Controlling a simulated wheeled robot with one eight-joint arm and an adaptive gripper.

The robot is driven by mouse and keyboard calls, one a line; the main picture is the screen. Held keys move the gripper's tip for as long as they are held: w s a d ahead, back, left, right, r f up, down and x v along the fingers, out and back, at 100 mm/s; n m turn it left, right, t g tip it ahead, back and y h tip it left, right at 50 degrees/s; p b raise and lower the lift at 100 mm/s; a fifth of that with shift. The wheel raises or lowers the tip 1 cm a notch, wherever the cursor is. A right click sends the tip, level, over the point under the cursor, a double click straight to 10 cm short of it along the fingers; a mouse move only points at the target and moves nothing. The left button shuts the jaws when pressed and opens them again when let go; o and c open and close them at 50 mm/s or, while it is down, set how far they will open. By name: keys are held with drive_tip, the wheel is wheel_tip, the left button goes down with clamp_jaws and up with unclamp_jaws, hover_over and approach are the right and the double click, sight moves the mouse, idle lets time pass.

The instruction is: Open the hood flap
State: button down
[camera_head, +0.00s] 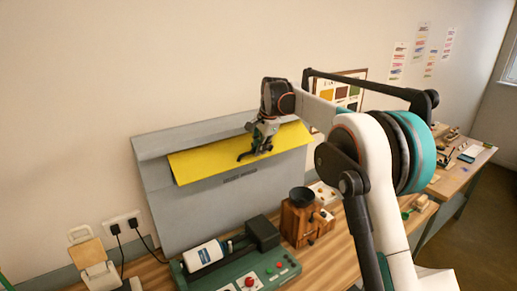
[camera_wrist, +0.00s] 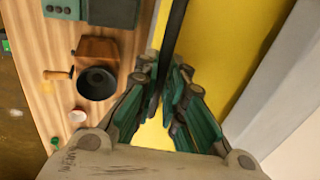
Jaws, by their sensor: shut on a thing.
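The hood is a large grey panel-like body (camera_head: 190,215) against the wall behind the bench. Its yellow flap (camera_head: 205,163) lies across the upper part and also fills the right of the wrist view (camera_wrist: 225,45). The lower edge seems slightly off the grey front; the exact angle is unclear. The finger contact is partly hidden.
A wall socket with plugs (camera_head: 122,225) is at left. My arm covers much of the right side.

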drive_tip(key=shift+s+r+p, duration=0.1)
drive_tip(key=shift+r+p, duration=0.3)
drive_tip(key=shift+r, duration=0.6)
drive_tip(key=c, duration=1.8)
unclamp_jaws()
drive_tip(key=shift+o, duration=0.6)
drive_tip(key=shift+f, duration=0.1)
drive_tip(key=v, duration=1.2)
